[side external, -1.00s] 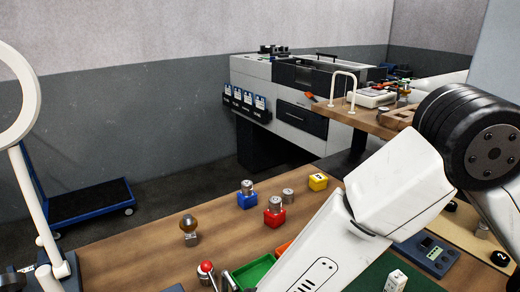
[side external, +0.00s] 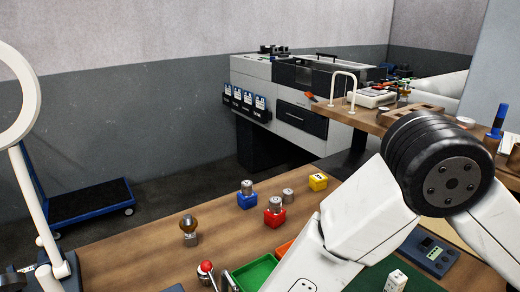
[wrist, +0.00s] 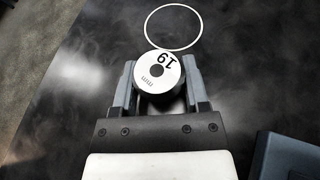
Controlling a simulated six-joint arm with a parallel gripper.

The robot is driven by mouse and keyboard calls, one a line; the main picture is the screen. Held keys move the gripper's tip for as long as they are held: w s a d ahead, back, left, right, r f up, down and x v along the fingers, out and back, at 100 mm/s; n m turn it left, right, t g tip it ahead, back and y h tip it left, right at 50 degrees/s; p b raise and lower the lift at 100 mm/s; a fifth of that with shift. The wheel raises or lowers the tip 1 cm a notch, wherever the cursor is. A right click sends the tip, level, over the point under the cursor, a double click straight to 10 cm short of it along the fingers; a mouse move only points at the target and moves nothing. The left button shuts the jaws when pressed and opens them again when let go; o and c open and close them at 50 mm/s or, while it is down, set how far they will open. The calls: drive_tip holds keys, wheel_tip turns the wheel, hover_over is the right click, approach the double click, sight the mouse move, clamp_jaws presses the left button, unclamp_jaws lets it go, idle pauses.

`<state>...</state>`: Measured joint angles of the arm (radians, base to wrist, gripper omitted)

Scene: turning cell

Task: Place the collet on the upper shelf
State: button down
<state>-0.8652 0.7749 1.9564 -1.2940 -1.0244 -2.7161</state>
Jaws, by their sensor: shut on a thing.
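In the wrist view my gripper (wrist: 158,64) is shut on a round metal collet (wrist: 148,84). Its pale end face is marked "19 mm" and has a dark centre hole. The fingers grip it from both sides over a dark, smooth surface (wrist: 230,70). A white ring outline (wrist: 201,26) is on that surface just beyond the collet. I cannot tell whether the collet touches the surface. In the side external view my gripper and the held collet are out of sight. I cannot tell which surface there is the upper shelf.
A raised wooden top (side external: 365,119) is behind. A dark flat object (wrist: 290,156) lies right of my gripper.

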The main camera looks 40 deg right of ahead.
drive_tip(key=shift+f, duration=0.1)
drive_tip(key=shift+c, duration=0.4)
unclamp_jaws()
drive_tip(key=shift+w+d+r, duration=0.1)
drive_tip(key=shift+r, duration=0.1)
drive_tip(key=v, duration=1.1)
drive_tip(key=shift+w+d+r, duration=0.1)
drive_tip(key=shift+w+d, duration=0.05)
drive_tip(key=shift+d, duration=0.2)
drive_tip(key=shift+o, duration=0.4)
